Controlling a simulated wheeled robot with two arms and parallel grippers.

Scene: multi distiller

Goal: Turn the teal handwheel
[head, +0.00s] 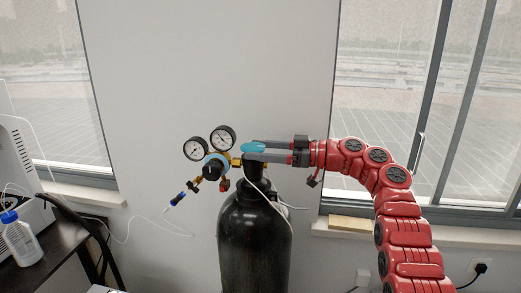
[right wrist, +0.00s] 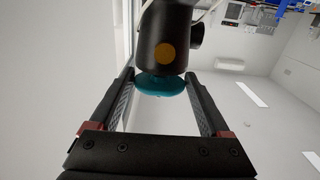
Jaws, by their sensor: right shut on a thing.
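The teal handwheel (head: 252,147) sits on top of the black gas cylinder (head: 254,240), which stands upright in the middle of the head view. My right gripper (head: 262,152) reaches in from the right, level with the handwheel, and is shut on it. In the right wrist view the handwheel (right wrist: 160,85) lies between the two fingers of the right gripper (right wrist: 160,77), below the dark valve body (right wrist: 165,40). The fingers partly hide the handwheel in the head view. My left gripper is out of view.
A regulator with two round gauges (head: 222,138) juts out left of the valve. A desk with a wash bottle (head: 20,240) is at the left. Windows and a wall stand behind.

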